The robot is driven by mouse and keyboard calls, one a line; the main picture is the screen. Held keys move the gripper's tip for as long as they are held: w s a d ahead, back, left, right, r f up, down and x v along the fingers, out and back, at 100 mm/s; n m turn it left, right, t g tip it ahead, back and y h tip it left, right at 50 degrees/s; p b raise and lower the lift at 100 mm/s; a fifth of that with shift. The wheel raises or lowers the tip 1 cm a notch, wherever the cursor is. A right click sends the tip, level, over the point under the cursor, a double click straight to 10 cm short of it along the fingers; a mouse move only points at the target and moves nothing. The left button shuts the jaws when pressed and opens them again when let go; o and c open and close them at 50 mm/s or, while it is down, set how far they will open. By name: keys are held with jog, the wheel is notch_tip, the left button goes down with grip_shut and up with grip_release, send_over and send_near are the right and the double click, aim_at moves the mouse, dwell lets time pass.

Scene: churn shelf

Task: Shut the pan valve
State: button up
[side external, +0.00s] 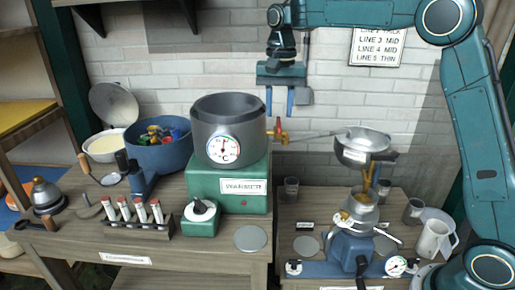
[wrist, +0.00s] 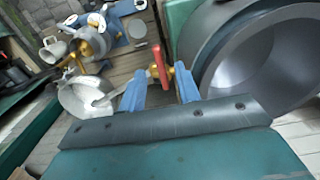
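The pan (side external: 230,115) is a grey pot with a round dial, standing on a green heater box. Its brass valve (side external: 280,136) sticks out of the right wall, with a red handle (side external: 278,125) pointing up. In the wrist view the red handle (wrist: 159,63) lies between the blue fingertips, with brass (wrist: 168,70) beside it. My gripper (side external: 279,114) hangs above the valve, fingers pointing down. It also shows in the wrist view (wrist: 160,78). It is open, and I see no finger contact with the handle.
A thin trough (side external: 315,135) runs right from the valve to a metal bowl (side external: 365,140). A blue tub (side external: 158,153) stands left of the pan. A brick wall (side external: 330,85) is close behind.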

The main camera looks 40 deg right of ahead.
aim_at(279, 124)
notch_tip(279, 124, up, 10)
jog(key=shift+r, duration=0.15)
dwell(0.5)
dwell(0.3)
jog(key=s+n+t, duration=0.3)
jog(key=s+n, duration=0.2)
jog(key=s, duration=1.3)
jog(key=s+f+n+t, duration=0.2)
jog(key=s+f+n, duration=0.2)
jog(key=s+f, duration=0.7)
jog(key=shift+s+a+f+t, duration=0.3)
jog(key=shift+s+a, duration=0.15)
jog(key=shift+s, duration=0.8)
